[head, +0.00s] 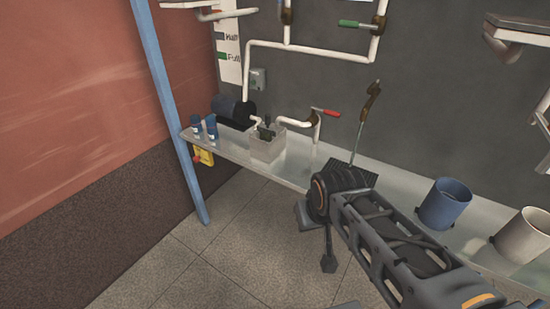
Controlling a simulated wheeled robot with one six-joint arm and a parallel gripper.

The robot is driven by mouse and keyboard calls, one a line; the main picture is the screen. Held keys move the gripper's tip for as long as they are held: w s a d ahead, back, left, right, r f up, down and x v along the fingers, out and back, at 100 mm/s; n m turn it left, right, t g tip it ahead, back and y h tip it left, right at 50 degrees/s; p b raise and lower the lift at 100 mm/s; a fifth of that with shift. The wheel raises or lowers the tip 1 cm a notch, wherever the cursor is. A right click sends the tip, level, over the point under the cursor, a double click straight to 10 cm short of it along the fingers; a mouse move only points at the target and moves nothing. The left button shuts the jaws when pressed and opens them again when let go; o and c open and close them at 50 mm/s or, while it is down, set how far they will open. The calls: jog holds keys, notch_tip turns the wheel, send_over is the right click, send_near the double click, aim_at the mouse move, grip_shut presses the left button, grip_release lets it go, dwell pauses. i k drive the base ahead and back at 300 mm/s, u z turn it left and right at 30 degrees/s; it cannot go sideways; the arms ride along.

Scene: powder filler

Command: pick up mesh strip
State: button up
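I cannot make out a mesh strip for certain. A dark ribbed flat piece (364,178) lies on the long light shelf (290,172), partly hidden behind my arm. A thin rod with a brown grip (372,98) rises from it and leans toward the dark wall. My arm reaches in from the lower right. My gripper (328,264) seems to hang at the arm's far end, in front of the shelf and above the tiled floor. It is small and dark, so its fingers are unclear. I see nothing held in it.
A blue bucket (445,205) and a pale bucket (522,236) stand on the shelf at right. A grey box with pipework (267,145), a red-handled valve (324,112) and small blue bottles (204,128) are at left. A blue post (168,105) stands before the shelf. Floor at lower left is clear.

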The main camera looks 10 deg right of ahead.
aim_at(266, 132)
jog(key=z, duration=1.2)
jog(key=k, duration=0.1)
jog(key=u, duration=2.3)
jog(key=i, duration=0.75)
jog(key=z, duration=0.3)
jog(key=i, duration=0.7)
jog(key=z, duration=1)
jog(key=i, duration=0.3)
jog(key=z, duration=0.3)
